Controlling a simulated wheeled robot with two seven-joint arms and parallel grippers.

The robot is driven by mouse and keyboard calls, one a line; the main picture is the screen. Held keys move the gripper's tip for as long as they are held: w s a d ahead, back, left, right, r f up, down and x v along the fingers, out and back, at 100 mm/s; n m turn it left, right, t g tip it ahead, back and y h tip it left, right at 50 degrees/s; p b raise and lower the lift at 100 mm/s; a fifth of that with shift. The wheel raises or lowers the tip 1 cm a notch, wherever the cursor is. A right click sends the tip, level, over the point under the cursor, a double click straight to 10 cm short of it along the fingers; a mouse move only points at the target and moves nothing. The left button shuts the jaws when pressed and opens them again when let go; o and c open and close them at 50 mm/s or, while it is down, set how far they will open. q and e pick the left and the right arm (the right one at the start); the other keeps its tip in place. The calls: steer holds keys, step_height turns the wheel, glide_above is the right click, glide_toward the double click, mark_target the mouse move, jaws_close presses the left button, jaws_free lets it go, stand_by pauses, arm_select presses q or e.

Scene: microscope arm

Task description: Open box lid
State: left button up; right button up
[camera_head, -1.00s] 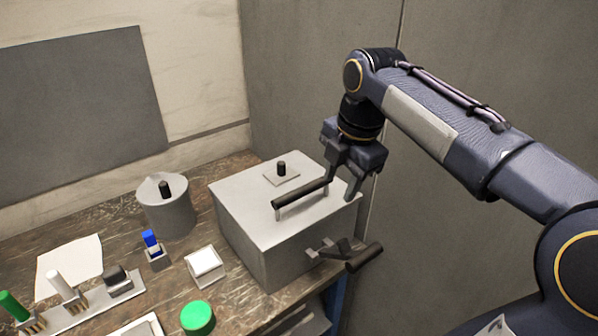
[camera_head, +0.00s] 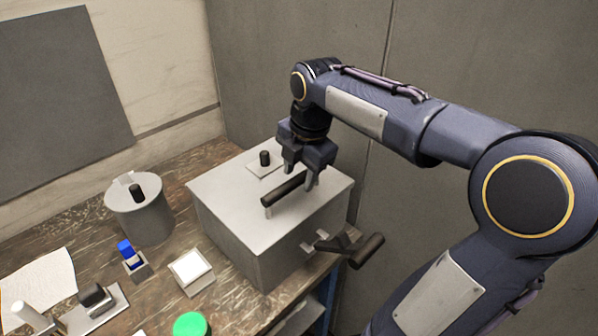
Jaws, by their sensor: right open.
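The grey metal box (camera_head: 278,225) stands on the wooden table with its flat lid (camera_head: 225,195) closed. A black bar handle (camera_head: 284,189) sits on the lid, and a small black knob (camera_head: 264,158) stands on a square plate behind it. My right gripper (camera_head: 301,178) points down over the lid at the right end of the bar handle. Its fingers are open, and I cannot tell whether they touch the handle. My left gripper is not in view.
A grey cylinder pot (camera_head: 141,212) with a black knob stands left of the box. A blue-topped piece (camera_head: 126,252), a white square block (camera_head: 190,268) and a green round cap (camera_head: 190,325) are in front. A grey wall is close behind and right.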

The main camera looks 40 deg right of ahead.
steer(key=shift+f, duration=0.2)
steer(key=shift+c, duration=0.2)
jaws_close()
